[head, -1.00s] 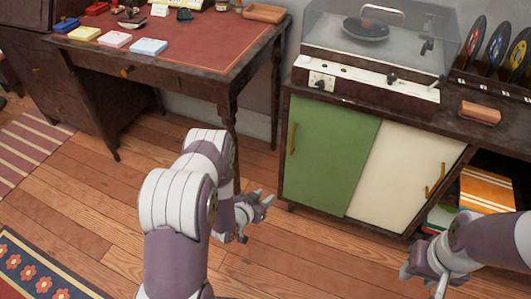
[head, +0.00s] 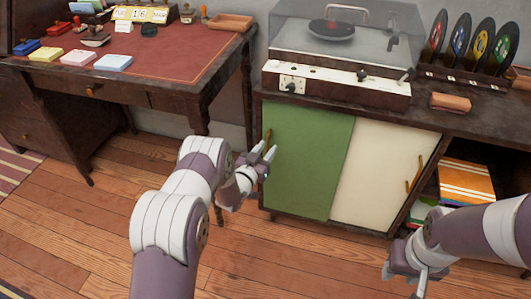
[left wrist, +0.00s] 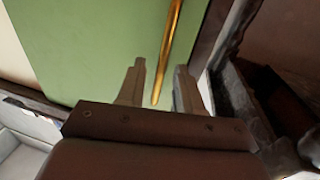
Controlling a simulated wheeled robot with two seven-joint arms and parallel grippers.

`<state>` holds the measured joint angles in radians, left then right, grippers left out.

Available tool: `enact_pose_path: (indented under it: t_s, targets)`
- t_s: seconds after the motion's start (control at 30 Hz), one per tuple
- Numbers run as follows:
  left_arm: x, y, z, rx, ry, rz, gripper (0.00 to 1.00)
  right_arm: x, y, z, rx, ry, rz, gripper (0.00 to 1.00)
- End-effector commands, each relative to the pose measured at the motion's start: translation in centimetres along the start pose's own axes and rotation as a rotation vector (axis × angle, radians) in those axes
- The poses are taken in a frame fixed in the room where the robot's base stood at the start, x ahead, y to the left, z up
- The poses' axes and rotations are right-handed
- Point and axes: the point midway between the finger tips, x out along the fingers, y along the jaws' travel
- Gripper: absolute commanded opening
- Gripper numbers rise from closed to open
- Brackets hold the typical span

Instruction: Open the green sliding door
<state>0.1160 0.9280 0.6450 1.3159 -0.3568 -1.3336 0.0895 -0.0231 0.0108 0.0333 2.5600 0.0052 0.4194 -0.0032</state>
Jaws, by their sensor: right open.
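The green sliding door (head: 308,160) is the left front panel of a dark low cabinet and is shut beside a cream door (head: 383,180). Its upright brass handle (head: 267,138) is near its left edge. My left gripper (head: 266,157) is open at the handle's lower part. In the left wrist view the handle (left wrist: 169,48) runs down between the two spread fingers (left wrist: 160,85); I cannot tell if they touch it. My right gripper (head: 405,276) is open and empty, low in front of the cabinet's right part.
A record player (head: 340,50) with a clear lid stands on the cabinet. Several records (head: 470,45) stand in a rack at right. A desk (head: 150,70) is at left, its leg close to my left arm. Books (head: 465,182) fill the open shelf at right.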

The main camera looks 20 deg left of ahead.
Motion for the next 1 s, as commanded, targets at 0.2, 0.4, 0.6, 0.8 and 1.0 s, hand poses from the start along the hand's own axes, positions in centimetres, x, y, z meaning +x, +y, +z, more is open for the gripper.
enact_pose_path:
  t_s: [0.2,0.4,0.6,0.8,1.0]
  targets:
    - [-0.01,-0.01,-0.03,0.0,0.0,0.0,0.26,-0.05,0.0,-0.01,0.0,0.0,0.0,0.43]
    - [-0.04,-0.01,-0.01,0.0,0.0,0.0,0.0,-0.04,0.0,-0.01,0.0,0.0,0.0,0.43]
    - [-0.05,-0.01,0.0,0.0,0.0,0.0,0.0,-0.04,0.0,-0.01,0.0,0.0,0.0,0.43]
    - [-0.06,-0.01,0.02,0.0,-0.001,0.0,0.0,-0.04,0.0,-0.01,0.0,0.0,0.0,0.43]
    - [-0.07,-0.01,0.03,0.0,-0.001,0.0,0.0,-0.04,0.0,-0.01,0.0,0.0,0.0,0.43]
